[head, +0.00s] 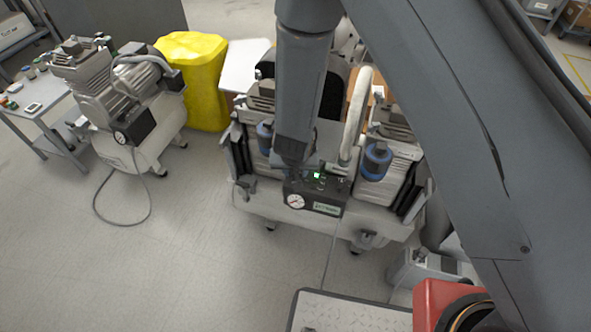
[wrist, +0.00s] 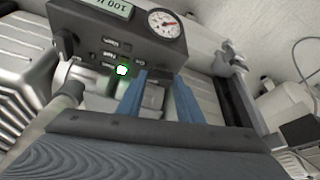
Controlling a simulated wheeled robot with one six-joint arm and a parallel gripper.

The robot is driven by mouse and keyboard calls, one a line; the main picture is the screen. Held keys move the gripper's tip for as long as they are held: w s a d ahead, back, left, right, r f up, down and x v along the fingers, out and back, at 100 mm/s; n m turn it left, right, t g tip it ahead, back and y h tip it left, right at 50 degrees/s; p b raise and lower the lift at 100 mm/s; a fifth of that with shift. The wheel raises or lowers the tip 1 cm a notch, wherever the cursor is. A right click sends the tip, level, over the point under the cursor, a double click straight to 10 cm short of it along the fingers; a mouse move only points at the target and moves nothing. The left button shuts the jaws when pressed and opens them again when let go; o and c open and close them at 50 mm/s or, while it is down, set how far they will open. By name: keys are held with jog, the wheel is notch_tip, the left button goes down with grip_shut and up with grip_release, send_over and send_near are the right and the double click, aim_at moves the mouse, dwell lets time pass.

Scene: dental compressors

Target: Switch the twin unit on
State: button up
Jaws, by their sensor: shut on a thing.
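The twin unit (head: 270,205) stands in the middle of the head view, with two motor heads on a pale tank. Its dark control box (head: 328,197) has a round gauge, a display and a lit green lamp (head: 317,175). The box (wrist: 100,45) appears upside down in the wrist view, with the green lamp (wrist: 122,70) lit beside small labels. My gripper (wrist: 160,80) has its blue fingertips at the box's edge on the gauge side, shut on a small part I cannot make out. In the head view my gripper (head: 293,163) points down behind the box, its fingertips mostly hidden.
A single compressor (head: 140,150) with its own gauge stands at left, its cable looping on the floor. A white hose (head: 356,110) arches beside my arm. A metal step plate (head: 345,312) lies in front. Floor at lower left is clear.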

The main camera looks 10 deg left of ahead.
jog(key=shift+w+a+r, duration=0.1)
jog(key=shift+w, duration=0.05)
jog(key=o, duration=1.1)
jog(key=p+v, duration=0.1)
jog(key=v, duration=0.6)
jog(key=shift+s+r, duration=0.3)
